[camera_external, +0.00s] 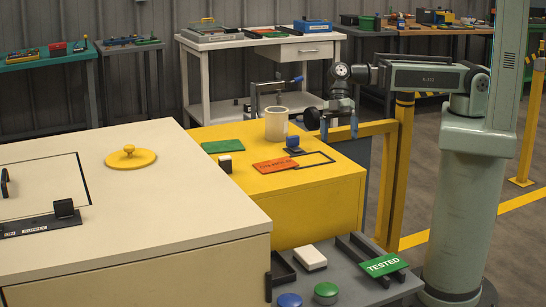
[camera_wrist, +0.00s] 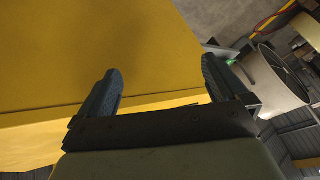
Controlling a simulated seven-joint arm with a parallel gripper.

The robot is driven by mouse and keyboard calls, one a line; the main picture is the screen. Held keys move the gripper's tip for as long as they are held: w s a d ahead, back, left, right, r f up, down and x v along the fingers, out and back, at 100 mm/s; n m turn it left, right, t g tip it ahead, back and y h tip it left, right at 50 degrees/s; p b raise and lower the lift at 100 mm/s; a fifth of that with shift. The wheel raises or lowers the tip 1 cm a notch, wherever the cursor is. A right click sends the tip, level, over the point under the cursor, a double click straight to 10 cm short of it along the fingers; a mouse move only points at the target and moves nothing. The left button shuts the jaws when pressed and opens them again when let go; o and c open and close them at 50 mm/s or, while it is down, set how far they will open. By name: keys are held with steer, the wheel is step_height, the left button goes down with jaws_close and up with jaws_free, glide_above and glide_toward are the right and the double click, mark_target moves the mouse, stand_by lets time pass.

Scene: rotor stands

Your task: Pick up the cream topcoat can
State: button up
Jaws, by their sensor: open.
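The cream topcoat can (camera_external: 277,124) stands upright on the yellow cabinet top (camera_external: 318,187), toward its back edge. My gripper (camera_external: 339,128) is to the right of the can, apart from it, at about the cabinet's right edge. In the wrist view my gripper (camera_wrist: 163,88) is open, with nothing between its two dark fingers. The yellow surface fills the left and middle of that view. A pale round body with a dark end (camera_wrist: 276,80) shows beyond the right finger; I cannot tell whether it is the can.
A yellow rail (camera_external: 385,180) stands at the cabinet's right. The cream bench (camera_external: 150,220) stands at left.

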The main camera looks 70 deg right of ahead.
steer(key=w+a+r+n, duration=0.1)
steer(key=w+a+r, duration=0.2)
steer(key=a+r, duration=0.1)
steer(key=w+a+r+n+t+h, duration=0.1)
steer(key=w+a+r, duration=0.2)
steer(key=a, duration=0.4)
steer(key=w+a+r+n, duration=0.1)
steer(key=w+a+r, duration=0.2)
steer(key=a+r, duration=0.2)
steer(key=shift+w+a+t+h, duration=0.15)
steer(key=shift+a+t+h, duration=0.05)
steer(key=shift+t+h, duration=0.2)
steer(key=w+d+r+h, duration=0.1)
steer(key=w+r+h, duration=0.1)
steer(key=w+r, duration=0.15)
step_height(320, 180, up, 4)
steer(key=f+m+h, duration=0.1)
steer(key=m+h, duration=0.2)
glide_above(277, 110)
steer(key=f, duration=0.7)
steer(key=shift+w+d+f, duration=0.15)
steer(key=shift+w+d, duration=0.2)
steer(key=shift+s+a+f, duration=0.1)
steer(key=shift+f, duration=1.2)
steer(key=shift+s+f, duration=0.1)
steer(key=shift+f, duration=1.2)
steer(key=shift+c, duration=0.4)
steer(key=c, duration=1.2)
